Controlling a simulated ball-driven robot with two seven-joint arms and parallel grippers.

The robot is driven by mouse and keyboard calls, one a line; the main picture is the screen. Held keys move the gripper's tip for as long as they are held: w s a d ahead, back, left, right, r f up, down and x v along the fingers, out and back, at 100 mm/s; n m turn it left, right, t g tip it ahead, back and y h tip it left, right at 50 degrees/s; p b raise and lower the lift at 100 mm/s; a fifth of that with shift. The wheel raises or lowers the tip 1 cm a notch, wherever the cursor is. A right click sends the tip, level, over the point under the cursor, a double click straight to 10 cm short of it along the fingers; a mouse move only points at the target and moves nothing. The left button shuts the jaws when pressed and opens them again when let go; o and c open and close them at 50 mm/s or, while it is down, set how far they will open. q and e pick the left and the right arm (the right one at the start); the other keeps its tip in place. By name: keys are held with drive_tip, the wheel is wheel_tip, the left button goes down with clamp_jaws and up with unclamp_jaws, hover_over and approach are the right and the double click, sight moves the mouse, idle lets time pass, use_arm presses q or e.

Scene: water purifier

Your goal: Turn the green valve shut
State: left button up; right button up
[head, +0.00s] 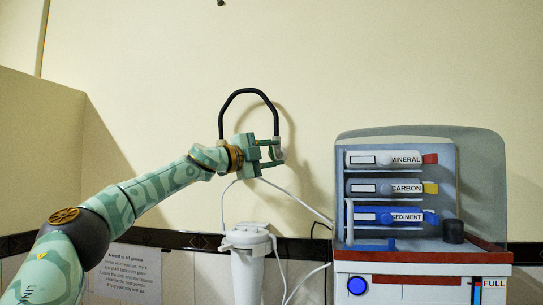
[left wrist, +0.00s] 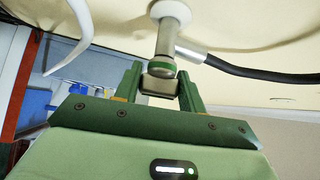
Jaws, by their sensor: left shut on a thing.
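The valve, a grey metal fitting with a green band (left wrist: 167,66), sticks out from a white round wall mount in the left wrist view. A small block-like end of it sits between the two green fingers of my left gripper (left wrist: 161,84). The fingers are shut on this end. In the head view my left gripper (head: 272,152) reaches the wall fitting at the lower right end of a black curved hose, and the fingers partly hide the valve. The valve's exact turn angle is hard to tell. My right gripper is not in view.
The black hose (head: 250,92) arches above my left gripper. A white filter housing (head: 247,265) with thin white tubes stands below it. To the right is the purifier cabinet (head: 424,258) with mineral, carbon and sediment cartridges. A paper notice (head: 130,272) hangs at lower left.

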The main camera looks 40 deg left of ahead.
use_arm(q)
drive_tip(key=shift+d+f+m+g, duration=0.1)
drive_tip(key=shift+d+m+g, duration=0.05)
drive_tip(key=shift+m+g, duration=0.7)
drive_tip(key=shift+w+f, duration=0.1)
drive_tip(key=o, duration=0.7)
drive_tip(key=shift+o, duration=1.4)
drive_tip(key=shift+d, duration=0.2)
drive_tip(key=shift+r, duration=0.2)
